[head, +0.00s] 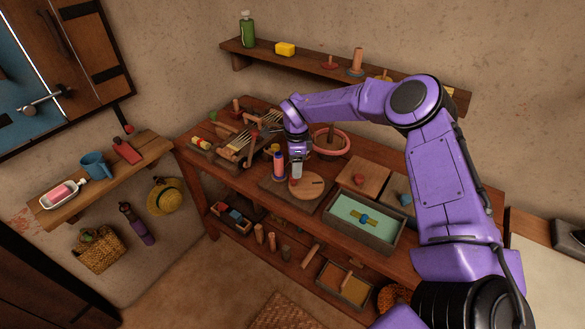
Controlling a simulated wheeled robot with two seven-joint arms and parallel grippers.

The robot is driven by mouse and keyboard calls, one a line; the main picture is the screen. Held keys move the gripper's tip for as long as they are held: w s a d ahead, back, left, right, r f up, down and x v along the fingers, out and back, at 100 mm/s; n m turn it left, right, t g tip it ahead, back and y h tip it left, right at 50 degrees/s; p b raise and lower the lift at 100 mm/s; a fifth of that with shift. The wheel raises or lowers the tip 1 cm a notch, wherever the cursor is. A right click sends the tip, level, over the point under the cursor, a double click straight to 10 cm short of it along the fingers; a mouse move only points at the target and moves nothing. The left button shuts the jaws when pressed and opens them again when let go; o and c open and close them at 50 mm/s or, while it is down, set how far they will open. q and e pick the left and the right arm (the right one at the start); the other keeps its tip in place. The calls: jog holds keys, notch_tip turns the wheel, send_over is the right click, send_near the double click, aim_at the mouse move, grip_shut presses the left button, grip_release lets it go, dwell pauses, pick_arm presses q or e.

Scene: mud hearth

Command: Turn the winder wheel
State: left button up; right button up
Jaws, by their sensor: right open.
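The winder wheel appears to be the round, flat wooden disc (311,188) on a dark base board (272,190) at the front of the wooden workbench. A purple spool with orange ends (279,166) stands upright on the same board, just left of the disc. My right gripper (296,175) points down at the disc's back left edge, close to the spool. It is open, and no object shows in it. I cannot tell whether its fingertips touch the disc. My left gripper is out of view.
A tray with a pale green inside (341,229) and a box with a wooden lid (362,168) stand to the right. A wall shelf (315,67) runs above.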

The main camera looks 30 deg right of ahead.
aim_at(307, 181)
jog(key=f, duration=0.1)
jog(key=w+f, duration=0.1)
jog(key=f, duration=0.1)
jog(key=f+p, duration=0.1)
jog(key=f, duration=0.1)
jog(key=shift+w+a+f, duration=0.1)
jog(key=shift+w+f, duration=0.05)
jog(key=shift+w, duration=0.1)
jog(key=shift+s, duration=0.2)
jog(key=shift+s+r, duration=0.2)
jog(key=shift+r, duration=0.1)
jog(key=shift+c, duration=1.2)
jog(key=c, duration=0.8)
